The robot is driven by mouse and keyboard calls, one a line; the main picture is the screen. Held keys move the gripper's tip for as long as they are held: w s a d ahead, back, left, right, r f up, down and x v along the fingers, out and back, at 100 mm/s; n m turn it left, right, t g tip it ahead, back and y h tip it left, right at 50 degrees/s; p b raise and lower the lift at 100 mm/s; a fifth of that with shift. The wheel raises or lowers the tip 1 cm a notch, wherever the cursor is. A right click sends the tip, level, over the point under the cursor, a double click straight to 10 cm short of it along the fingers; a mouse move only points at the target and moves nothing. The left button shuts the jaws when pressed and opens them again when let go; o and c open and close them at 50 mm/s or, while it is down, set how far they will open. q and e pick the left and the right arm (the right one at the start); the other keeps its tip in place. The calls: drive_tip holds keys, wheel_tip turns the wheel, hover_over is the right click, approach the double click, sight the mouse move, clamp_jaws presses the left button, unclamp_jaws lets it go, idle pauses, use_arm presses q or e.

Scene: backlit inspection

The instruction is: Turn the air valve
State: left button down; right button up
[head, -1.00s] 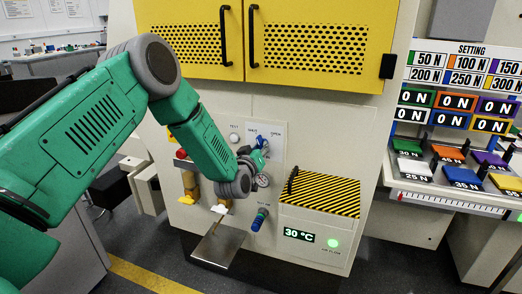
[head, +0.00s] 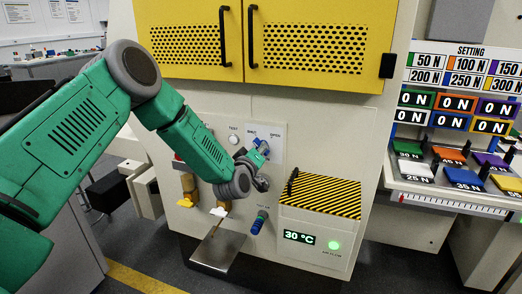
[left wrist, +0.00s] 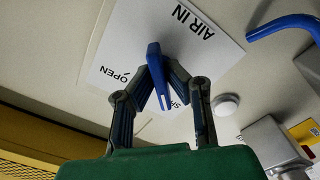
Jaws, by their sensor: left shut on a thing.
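The air valve's blue handle (head: 262,146) sits on a pale label plate with SHUT and OPEN marks on the machine front. In the left wrist view the blue handle (left wrist: 155,62) stands between my two fingers, with OPEN to its left and a partly hidden mark at its lower right. My left gripper (head: 261,165) reaches it from the lower left. It also shows in the left wrist view (left wrist: 161,85), shut on the handle. The handle's pivot is hidden. My right gripper is not in view.
A black-and-yellow striped cover (head: 325,196) is to the right, above a 30 °C display (head: 299,237). A metal tray (head: 218,248) juts out below. Yellow doors (head: 310,45) are above.

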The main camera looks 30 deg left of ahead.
use_arm(q)
drive_tip(key=shift+f, duration=0.1)
drive_tip(key=c, duration=1.7)
unclamp_jaws()
drive_tip(key=shift+o, duration=0.4)
drive_tip(key=shift+w+f, duration=0.1)
drive_tip(key=shift+s, duration=0.3)
drive_tip(key=v, duration=1.1)
drive_tip(key=shift+s, duration=0.15)
